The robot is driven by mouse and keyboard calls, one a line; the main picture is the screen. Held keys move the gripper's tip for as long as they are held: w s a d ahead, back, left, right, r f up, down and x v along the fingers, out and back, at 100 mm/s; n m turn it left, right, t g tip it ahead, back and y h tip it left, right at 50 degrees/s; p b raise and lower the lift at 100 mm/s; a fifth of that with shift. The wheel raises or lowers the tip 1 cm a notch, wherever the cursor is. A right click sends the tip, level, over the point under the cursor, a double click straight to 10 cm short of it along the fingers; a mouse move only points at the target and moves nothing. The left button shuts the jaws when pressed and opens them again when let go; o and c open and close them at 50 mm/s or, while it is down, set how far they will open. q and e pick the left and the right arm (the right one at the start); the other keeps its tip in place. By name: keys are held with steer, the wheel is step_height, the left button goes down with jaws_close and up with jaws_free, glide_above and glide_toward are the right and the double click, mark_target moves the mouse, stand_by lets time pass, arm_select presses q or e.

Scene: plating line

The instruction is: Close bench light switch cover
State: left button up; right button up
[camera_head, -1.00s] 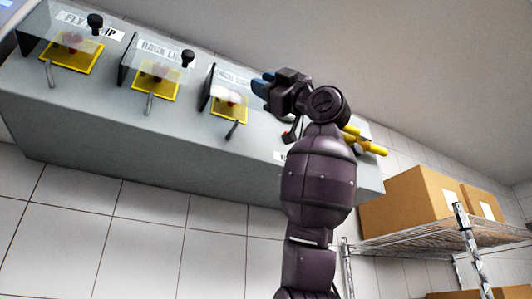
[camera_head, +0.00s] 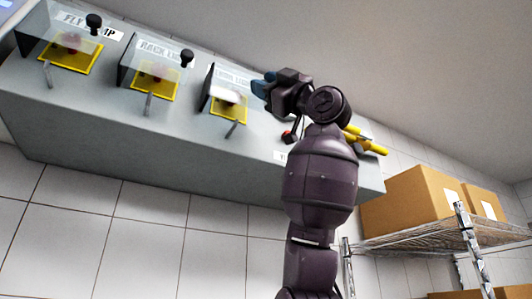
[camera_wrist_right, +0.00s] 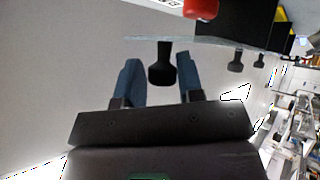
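The bench light switch cover (camera_head: 221,86) is a clear hinged flap over a yellow plate (camera_head: 229,106), the rightmost of the covers on the grey panel. It stands raised at a slant, and its label is partly hidden. My right gripper (camera_head: 267,84) is at its right side in the head view. In the right wrist view the gripper (camera_wrist_right: 160,78) is open, with blue fingers on either side of the cover's black knob (camera_wrist_right: 161,65). Gaps show between the knob and both fingers. A red part (camera_wrist_right: 201,8) shows beyond the cover. My left gripper is not in view.
A rack light cover (camera_head: 152,65) and another labelled cover (camera_head: 62,38) stand raised on the same grey panel (camera_head: 110,105), left of the bench one. Yellow bars (camera_head: 367,141) stick out behind my right arm. Cardboard boxes (camera_head: 412,207) sit on a wire shelf at right.

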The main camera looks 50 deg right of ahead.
steer(key=shift+f, duration=0.1)
steer(key=b+v, duration=0.3)
steer(key=v, duration=0.7)
steer(key=shift+s+f, duration=0.25)
steer(key=shift+s, duration=0.05)
steer(key=shift+w, duration=0.1)
